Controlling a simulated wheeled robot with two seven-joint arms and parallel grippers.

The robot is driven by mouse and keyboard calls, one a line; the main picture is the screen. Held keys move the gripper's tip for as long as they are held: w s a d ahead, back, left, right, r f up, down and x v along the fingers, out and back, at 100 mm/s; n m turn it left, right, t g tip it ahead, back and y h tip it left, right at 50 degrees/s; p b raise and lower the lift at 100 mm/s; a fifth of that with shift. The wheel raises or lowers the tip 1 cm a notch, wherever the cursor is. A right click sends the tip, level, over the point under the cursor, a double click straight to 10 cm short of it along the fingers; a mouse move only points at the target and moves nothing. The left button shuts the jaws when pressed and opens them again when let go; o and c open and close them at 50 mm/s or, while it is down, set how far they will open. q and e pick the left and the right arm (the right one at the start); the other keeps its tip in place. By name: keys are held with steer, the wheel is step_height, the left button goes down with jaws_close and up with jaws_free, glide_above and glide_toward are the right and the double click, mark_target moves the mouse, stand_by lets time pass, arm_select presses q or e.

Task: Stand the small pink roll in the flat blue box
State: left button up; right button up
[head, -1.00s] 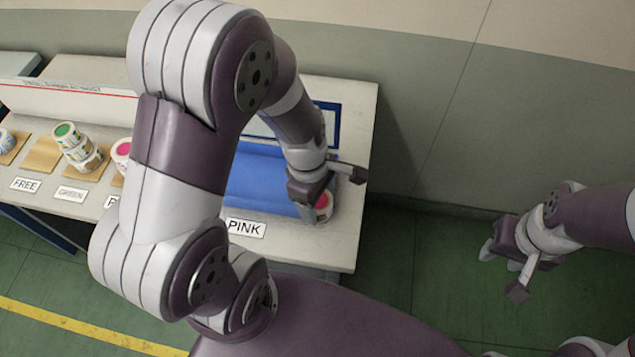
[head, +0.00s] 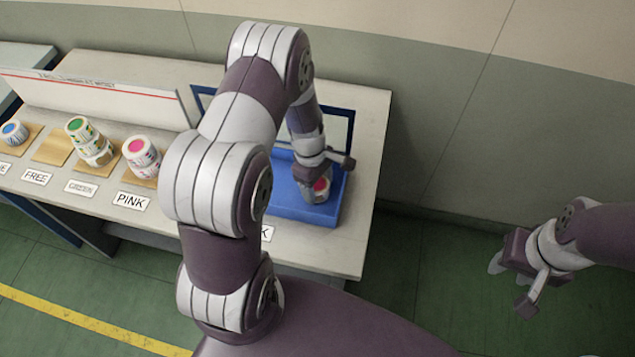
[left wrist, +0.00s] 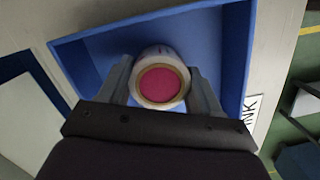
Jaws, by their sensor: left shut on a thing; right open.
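The small pink roll (head: 319,186) has a white rim and a pink centre. It is between the fingers of my left gripper (head: 318,180), which is shut on it. In the left wrist view the roll (left wrist: 160,82) shows end-on, upright, with the blue floor of the box around it. The flat blue box (head: 290,207) lies on the table; its wall also shows in the left wrist view (left wrist: 235,60). I cannot tell whether the roll touches the box floor. My right gripper (head: 510,275) is open and empty, off to the right over the green floor.
On the table, a stack with a pink-centred roll (head: 140,152) stands behind the PINK label (head: 131,201). A green-topped stack (head: 87,138) and a blue-centred roll (head: 14,131) stand further left. A dark blue frame (head: 340,112) is behind the box. The table's right end is clear.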

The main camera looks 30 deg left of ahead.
arm_select(q)
steer(key=o, duration=1.1)
steer(key=shift+f, duration=0.1)
steer(key=shift+c, duration=0.2)
step_height(320, 180, up, 13)
steer(key=a, duration=0.1)
steer(key=s+d+r+m+t+y, duration=0.1)
steer(key=s+d+r+m, duration=0.1)
steer(key=s+m, duration=0.3)
steer(key=s+d+r+m, duration=0.3)
steer(key=s+m, duration=0.2)
steer(key=m, duration=0.6)
steer(key=shift+d+r+t+y, duration=0.15)
steer(key=shift+d+t+y, duration=0.1)
steer(key=shift+t+y, duration=0.15)
